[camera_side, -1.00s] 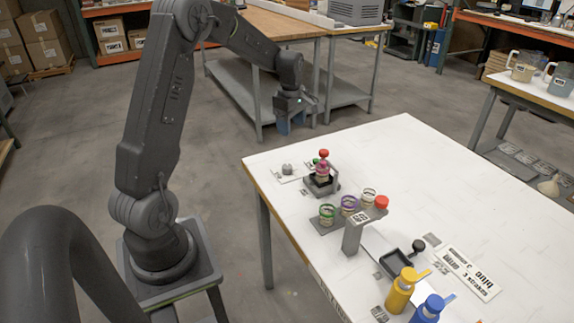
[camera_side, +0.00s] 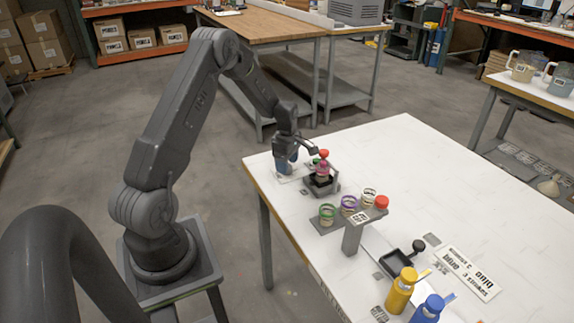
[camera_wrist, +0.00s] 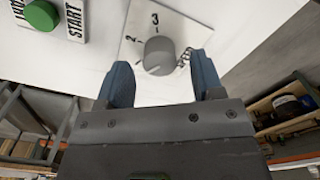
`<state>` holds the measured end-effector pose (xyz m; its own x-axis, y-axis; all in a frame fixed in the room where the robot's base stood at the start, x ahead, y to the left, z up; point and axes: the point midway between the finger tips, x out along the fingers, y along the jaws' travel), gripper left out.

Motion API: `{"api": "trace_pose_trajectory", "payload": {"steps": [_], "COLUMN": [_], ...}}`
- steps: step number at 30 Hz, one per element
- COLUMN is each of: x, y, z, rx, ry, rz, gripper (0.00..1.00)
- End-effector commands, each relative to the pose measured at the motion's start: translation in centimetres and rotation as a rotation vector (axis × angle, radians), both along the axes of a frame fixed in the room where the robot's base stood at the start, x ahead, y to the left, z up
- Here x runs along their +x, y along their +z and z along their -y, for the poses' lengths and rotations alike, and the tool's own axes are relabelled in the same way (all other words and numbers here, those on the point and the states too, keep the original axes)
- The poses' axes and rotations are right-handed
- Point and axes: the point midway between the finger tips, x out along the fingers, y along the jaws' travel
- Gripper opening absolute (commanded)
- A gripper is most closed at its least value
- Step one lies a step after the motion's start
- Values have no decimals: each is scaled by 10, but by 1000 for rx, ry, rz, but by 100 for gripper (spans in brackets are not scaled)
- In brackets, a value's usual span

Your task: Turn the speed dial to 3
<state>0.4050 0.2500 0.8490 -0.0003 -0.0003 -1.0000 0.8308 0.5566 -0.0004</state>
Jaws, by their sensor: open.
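The speed dial (camera_wrist: 160,57) is a grey round knob on a white plate (camera_wrist: 188,27) with the marks 2 and 3 showing at its far side. A pale pointer line shows low on the knob, near my side; I cannot tell which mark it is set to. My gripper (camera_wrist: 164,84) is open in the wrist view, with one blue finger on each side just short of the knob. In the side view my gripper (camera_side: 287,166) is low over the table's far left corner and hides the dial.
A green START button (camera_wrist: 41,15) is left of the dial in the wrist view. In the side view a small dark stand (camera_side: 322,186) with a red-topped item is right beside my gripper. Several ringed jars (camera_side: 348,206) are nearer. The table's left edge is close.

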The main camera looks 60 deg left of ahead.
Motion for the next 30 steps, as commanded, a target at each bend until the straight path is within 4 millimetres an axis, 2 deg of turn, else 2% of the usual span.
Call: {"api": "trace_pose_trajectory", "payload": {"steps": [4, 13, 27, 30], "x": [0, 0, 0, 0], "y": [-10, -12, -12, -12], "z": [0, 0, 0, 0], "rx": [0, 1, 1, 1], "ry": [0, 0, 0, 0], "rz": [0, 1, 1, 1], "gripper": [61, 61, 17, 12]}}
